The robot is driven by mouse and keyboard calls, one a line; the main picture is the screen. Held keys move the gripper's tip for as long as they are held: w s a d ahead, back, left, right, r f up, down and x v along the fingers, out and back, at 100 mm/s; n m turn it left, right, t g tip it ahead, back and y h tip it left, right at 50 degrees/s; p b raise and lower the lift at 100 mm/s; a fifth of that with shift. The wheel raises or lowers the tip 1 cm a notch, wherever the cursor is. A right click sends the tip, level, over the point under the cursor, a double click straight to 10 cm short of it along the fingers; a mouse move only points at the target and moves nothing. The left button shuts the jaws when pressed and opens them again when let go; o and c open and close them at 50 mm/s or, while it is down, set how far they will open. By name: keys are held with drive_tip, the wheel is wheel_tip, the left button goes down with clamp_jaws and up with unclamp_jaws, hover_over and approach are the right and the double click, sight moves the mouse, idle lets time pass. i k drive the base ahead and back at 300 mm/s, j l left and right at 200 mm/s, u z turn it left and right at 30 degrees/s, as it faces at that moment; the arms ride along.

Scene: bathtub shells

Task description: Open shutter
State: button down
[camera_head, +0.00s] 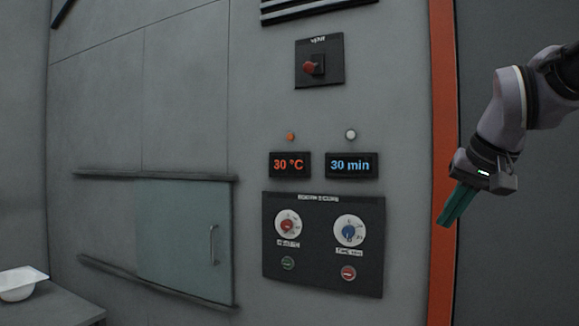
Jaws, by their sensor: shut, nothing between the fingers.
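The shutter (172,244) is a pale grey-green sliding panel set low in the grey wall, left of the control panel. It sits between an upper rail (105,175) and a lower rail (120,272), at their right end. A thin vertical handle (213,245) is near its right edge. My gripper (447,223) has green fingers, shut with nothing between them. It points down and left in front of the orange strip at the right, well apart from the shutter and its handle.
A black control panel (322,273) with two dials and buttons lies between shutter and gripper. Above it are displays reading 30 °C (289,165) and 30 min (351,165), and a red switch (311,68). A white shell (20,284) rests on a grey table (62,306) at lower left.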

sight(183, 227)
drive_tip(key=i+j, duration=0.1)
drive_tip(key=j, duration=0.25)
drive_tip(key=i+j, duration=0.15)
drive_tip(key=j, duration=0.2)
drive_tip(key=i+j, duration=0.1)
drive_tip(key=j, duration=0.2)
drive_tip(key=i+j, duration=0.1)
drive_tip(key=j, duration=0.25)
drive_tip(key=i+j, duration=0.15)
drive_tip(key=j, duration=0.2)
